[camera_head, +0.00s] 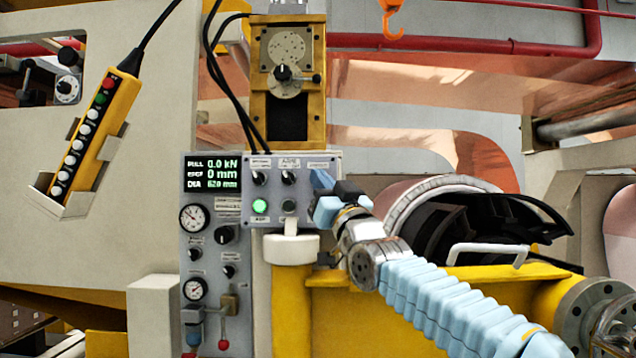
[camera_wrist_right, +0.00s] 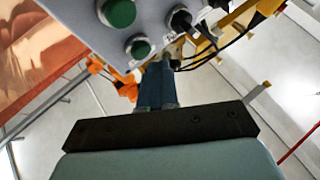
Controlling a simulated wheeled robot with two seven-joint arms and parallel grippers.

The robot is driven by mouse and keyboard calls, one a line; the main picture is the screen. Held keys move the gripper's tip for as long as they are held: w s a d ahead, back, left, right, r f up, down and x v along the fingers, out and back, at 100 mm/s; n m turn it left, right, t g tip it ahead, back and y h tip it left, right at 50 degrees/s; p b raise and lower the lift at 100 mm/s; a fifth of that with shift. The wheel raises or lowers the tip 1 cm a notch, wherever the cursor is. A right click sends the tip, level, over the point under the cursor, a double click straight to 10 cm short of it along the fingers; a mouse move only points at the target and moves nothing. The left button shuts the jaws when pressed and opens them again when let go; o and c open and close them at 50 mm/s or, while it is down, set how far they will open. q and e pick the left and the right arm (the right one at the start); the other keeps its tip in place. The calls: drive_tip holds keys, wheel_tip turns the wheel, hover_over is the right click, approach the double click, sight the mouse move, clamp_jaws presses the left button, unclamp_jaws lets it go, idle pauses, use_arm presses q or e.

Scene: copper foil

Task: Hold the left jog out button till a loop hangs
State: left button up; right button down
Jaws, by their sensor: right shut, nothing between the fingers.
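A small grey control panel (camera_head: 275,218) stands at the centre of the head view. It carries two black knobs, a lit green button (camera_head: 260,206) and a darker green button (camera_head: 288,206). The labels are too small to read, so I cannot tell which is the left jog out button. My right gripper (camera_head: 323,195) is shut and empty at the panel's right side. In the right wrist view its closed fingers (camera_wrist_right: 157,85) lie beside the panel (camera_wrist_right: 80,15), apart from its green buttons (camera_wrist_right: 138,47). Copper foil (camera_head: 450,140) spans the back. My left gripper is out of view.
A display column (camera_head: 212,250) with gauges and knobs adjoins the panel on the left. A yellow pendant (camera_head: 95,130) sits in a holder at upper left. A yellow beam (camera_head: 420,275) and a roll (camera_head: 440,190) lie behind my right arm. An orange hook (camera_head: 392,22) hangs above.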

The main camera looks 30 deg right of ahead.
drive_tip(key=s+a+b, duration=0.1)
drive_tip(key=s+b, duration=0.1)
drive_tip(key=s, duration=0.1)
drive_tip(key=s+a+b, duration=0.1)
drive_tip(key=b, duration=0.1)
drive_tip(key=shift+s+a, duration=0.15)
drive_tip(key=shift+a, duration=0.15)
idle(0.5)
